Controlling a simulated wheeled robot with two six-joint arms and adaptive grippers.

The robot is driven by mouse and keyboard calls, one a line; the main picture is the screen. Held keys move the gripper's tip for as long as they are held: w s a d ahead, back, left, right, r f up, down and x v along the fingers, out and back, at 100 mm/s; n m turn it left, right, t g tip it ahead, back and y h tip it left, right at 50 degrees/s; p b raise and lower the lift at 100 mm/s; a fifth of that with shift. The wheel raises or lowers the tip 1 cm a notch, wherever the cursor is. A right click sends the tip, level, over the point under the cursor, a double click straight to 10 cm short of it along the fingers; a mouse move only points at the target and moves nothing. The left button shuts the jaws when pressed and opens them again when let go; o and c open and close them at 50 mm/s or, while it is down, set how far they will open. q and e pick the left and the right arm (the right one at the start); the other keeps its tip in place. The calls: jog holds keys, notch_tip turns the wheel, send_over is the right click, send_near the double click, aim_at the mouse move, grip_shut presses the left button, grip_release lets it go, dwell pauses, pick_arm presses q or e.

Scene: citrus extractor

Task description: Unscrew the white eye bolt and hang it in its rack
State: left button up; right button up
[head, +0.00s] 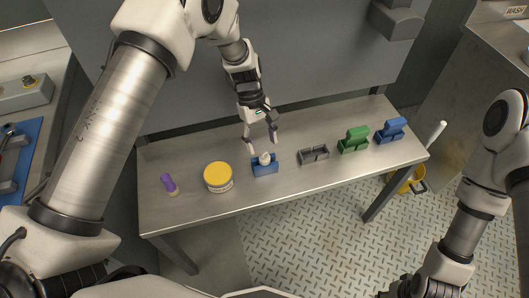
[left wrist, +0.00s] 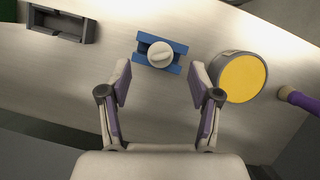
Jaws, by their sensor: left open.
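The white eye bolt (head: 265,157) stands in a blue block (head: 266,170) near the middle of the steel table. In the left wrist view the bolt (left wrist: 160,54) shows from above as a white rounded head on the blue block (left wrist: 149,39). My left gripper (head: 261,147) points down, close behind and above the bolt. Its fingers are open and empty; in the left wrist view the gripper (left wrist: 161,75) has its fingertips on either side of the bolt, apart from it. A grey slotted holder (head: 313,155) sits right of the blue block; I cannot tell whether it is the rack.
A yellow-lidded jar (head: 218,177) and a purple-handled item (head: 169,183) stand left of the block. A green block (head: 354,140) and another blue block (head: 390,130) stand at the right. A grey panel rises behind the table. The table's front strip is clear.

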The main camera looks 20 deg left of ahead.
pick_arm(q)
jog(key=v, duration=0.6)
jog(key=shift+r, duration=0.35)
jog(key=shift+a, duration=0.15)
jog(key=s+a+f+g+p, duration=0.1)
jog(key=s+f, duration=0.3)
jog(key=s, duration=0.2)
jog(key=s+a+f+g+p, duration=0.1)
jog(key=s+f, duration=0.3)
jog(key=s, duration=0.3)
jog(key=s+a+f+g+y+p, duration=0.1)
jog(key=s+f, duration=0.3)
jog(key=s, duration=0.3)
jog(key=shift+s+a+f+g, duration=0.1)
jog(key=shift+s+f+g, duration=0.05)
jog(key=shift+f+g, duration=0.25)
jog(key=s+a+f+m+t+y+p, duration=0.1)
jog(key=s+a+m, duration=0.15)
jog(key=s, duration=0.45)
jog(key=s+a+f+m+t+y, duration=0.1)
jog(key=s+f+m, duration=0.15)
jog(key=s, duration=0.45)
jog(key=w+m+t, duration=0.2)
jog(key=w+r+m+t, duration=0.1)
jog(key=w+m+t, duration=0.1)
jog(key=shift+w+t, duration=0.2)
jog(key=shift+t, duration=0.2)
